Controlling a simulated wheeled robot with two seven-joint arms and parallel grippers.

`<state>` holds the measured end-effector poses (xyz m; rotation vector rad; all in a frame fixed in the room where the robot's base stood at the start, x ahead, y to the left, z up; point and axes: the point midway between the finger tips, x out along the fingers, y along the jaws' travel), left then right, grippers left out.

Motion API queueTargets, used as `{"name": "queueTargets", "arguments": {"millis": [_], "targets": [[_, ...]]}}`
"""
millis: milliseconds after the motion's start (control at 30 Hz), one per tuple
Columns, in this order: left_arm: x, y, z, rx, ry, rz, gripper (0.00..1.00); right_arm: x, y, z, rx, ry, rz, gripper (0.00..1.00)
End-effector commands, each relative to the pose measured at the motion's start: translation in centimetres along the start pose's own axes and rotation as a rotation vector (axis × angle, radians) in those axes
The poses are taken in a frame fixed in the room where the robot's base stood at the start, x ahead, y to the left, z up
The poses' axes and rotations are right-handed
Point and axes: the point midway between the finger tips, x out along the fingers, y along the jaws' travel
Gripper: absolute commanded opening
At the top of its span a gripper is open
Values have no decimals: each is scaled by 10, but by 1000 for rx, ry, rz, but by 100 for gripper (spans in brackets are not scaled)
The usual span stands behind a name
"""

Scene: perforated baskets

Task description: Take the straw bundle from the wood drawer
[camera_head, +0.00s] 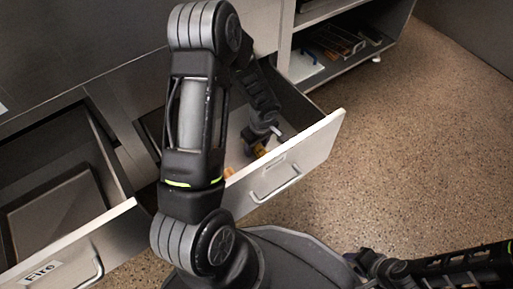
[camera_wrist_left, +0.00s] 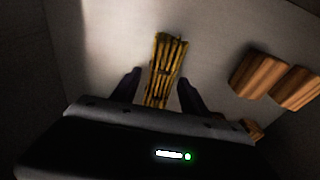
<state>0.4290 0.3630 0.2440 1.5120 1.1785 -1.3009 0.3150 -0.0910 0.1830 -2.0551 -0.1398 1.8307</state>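The straw bundle (camera_wrist_left: 168,62) is a yellow, dark-streaked bundle lying on the pale drawer floor in the left wrist view. My left gripper (camera_wrist_left: 160,88) is open, with one finger on each side of the bundle's near end. I cannot tell whether the fingers touch it. In the head view my left arm reaches down into the open right-hand drawer (camera_head: 315,146), and the left gripper (camera_head: 259,146) is low inside it. The small label on that drawer's front is not readable. My right gripper (camera_head: 365,264) is at the lower right, outside the drawers, its fingers unclear.
Brown wood blocks (camera_wrist_left: 257,72) lie to the right of the bundle in the same drawer. Another open drawer (camera_head: 112,222), labelled "Fire", is at the left and holds a dark flat box (camera_head: 55,212). An open shelf (camera_head: 335,62) is behind. The speckled floor at right is clear.

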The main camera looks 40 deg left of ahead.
Motion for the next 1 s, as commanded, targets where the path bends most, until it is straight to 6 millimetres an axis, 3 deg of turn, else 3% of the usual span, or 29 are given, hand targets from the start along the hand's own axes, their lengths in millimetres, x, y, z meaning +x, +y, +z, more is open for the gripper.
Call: {"name": "queueTargets", "arguments": {"millis": [600,1000], "targets": [[0,0,0,0,0,0,1,0,0,0,0,0,0,36],[-7,0,-1,-1,1,1,0,-4,-1,0,0,-1,0,36]]}}
